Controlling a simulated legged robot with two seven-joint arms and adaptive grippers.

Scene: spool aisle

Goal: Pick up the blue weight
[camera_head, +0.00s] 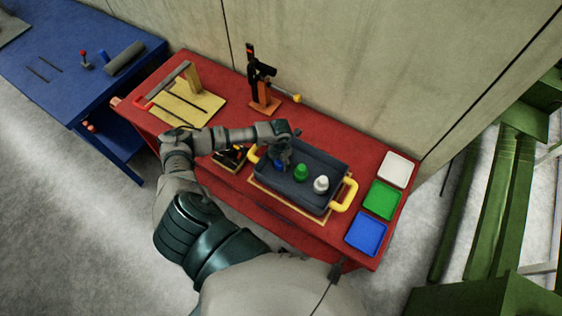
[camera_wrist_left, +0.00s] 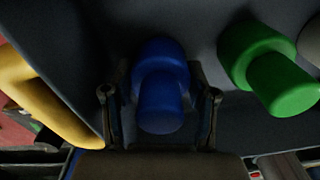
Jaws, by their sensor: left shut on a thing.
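The blue weight (camera_head: 277,163) is in the left part of the dark grey tray (camera_head: 338,175), mostly hidden by my gripper in the head view. In the left wrist view the blue weight (camera_wrist_left: 161,88) sits between the two fingers. My left gripper (camera_head: 283,158) reaches into the tray, and it also shows in the left wrist view (camera_wrist_left: 160,108). It is shut on the blue weight. I cannot tell whether the weight touches the tray floor. My right gripper is not in view.
A green weight (camera_head: 301,173) and a white weight (camera_head: 321,184) stand right of the gripper in the tray. Yellow handles (camera_head: 344,195) flank it. White (camera_head: 397,169), green (camera_head: 382,199) and blue (camera_head: 366,233) trays lie at the red table's right end. A clamp stand (camera_head: 262,90) is behind.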

